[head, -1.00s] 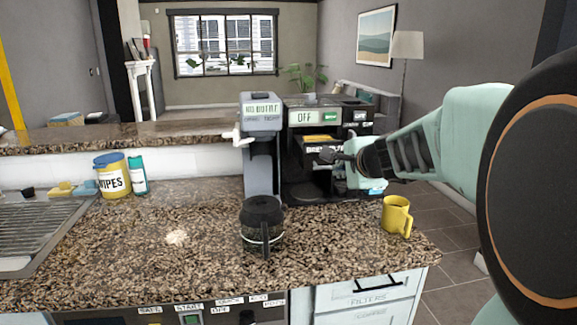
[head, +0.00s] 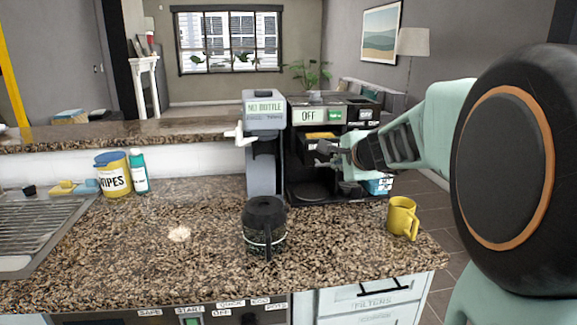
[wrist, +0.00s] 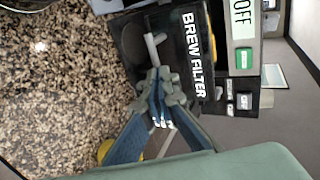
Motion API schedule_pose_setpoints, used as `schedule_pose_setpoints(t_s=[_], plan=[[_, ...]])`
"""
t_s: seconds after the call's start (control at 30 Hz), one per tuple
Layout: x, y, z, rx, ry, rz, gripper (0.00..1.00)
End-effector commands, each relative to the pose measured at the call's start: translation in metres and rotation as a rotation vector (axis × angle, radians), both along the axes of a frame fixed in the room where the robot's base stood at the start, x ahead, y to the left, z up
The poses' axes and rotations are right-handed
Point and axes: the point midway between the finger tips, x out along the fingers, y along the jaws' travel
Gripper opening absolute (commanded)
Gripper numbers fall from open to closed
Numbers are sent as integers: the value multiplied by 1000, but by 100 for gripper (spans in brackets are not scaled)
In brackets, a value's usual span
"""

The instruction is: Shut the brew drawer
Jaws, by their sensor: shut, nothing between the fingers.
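The brew drawer (head: 311,150) sits in the front of the black coffee machine (head: 355,99), below the OFF display. It appears to stand out a little, with a yellow strip showing along its top. In the wrist view its dark front (wrist: 189,47) reads BREW FILTER, and a grey handle (wrist: 153,45) sticks out from it. My gripper (head: 324,152) is shut and empty, in front of the drawer's right part. In the wrist view my gripper (wrist: 158,83) has its tips close to the handle's end; I cannot tell whether they touch.
A yellow mug (head: 401,217) stands at the counter's right edge, below my arm. A dark lidded jar (head: 264,228) stands on the front counter. A grey dispenser (head: 263,150) marked NO BOTTLE stands left of the machine. Counter left of the jar is mostly clear.

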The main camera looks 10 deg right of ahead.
Motion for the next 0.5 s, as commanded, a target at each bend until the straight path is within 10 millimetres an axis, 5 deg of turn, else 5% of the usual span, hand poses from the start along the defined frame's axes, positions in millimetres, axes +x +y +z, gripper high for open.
schedule_pose_setpoints(t_s=[0.5], plan=[[93,1,1,1,1,2,0]])
